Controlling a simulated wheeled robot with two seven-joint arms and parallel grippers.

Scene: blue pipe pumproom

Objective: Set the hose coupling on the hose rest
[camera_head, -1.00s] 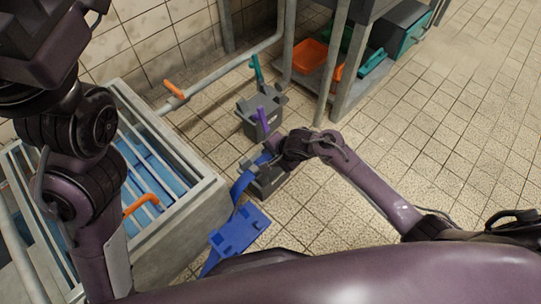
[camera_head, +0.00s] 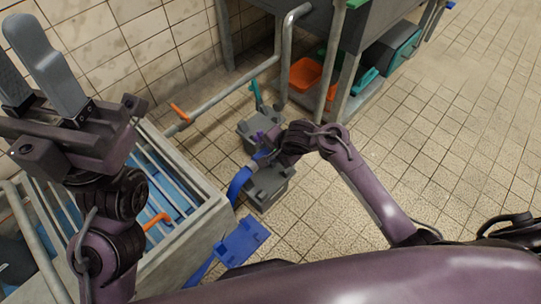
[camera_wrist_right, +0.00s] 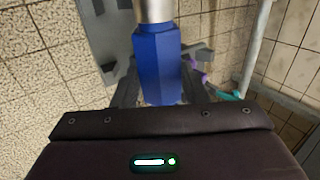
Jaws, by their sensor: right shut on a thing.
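My right gripper (camera_head: 268,153) is shut on the blue hose coupling (camera_wrist_right: 158,62). The right wrist view shows the coupling's blue faceted body between the fingers and its silver end (camera_wrist_right: 154,10) at the top edge. In the head view my wrist mostly hides the coupling. Two grey notched blocks, a rear one (camera_head: 256,130) and a front one (camera_head: 268,186), stand on the floor at the gripper. I cannot tell surely which part is the hose rest, or whether the coupling touches it. My left gripper (camera_head: 18,48) is open and empty, raised at the upper left.
A concrete basin (camera_head: 205,215) with bars and an orange handle (camera_head: 156,220) is at left. A blue bracket (camera_head: 242,240) and blue curved band (camera_head: 238,184) are near the front block. Behind are a wall pipe (camera_head: 225,91) and a shelf with an orange bin (camera_head: 306,74). Floor at right is clear.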

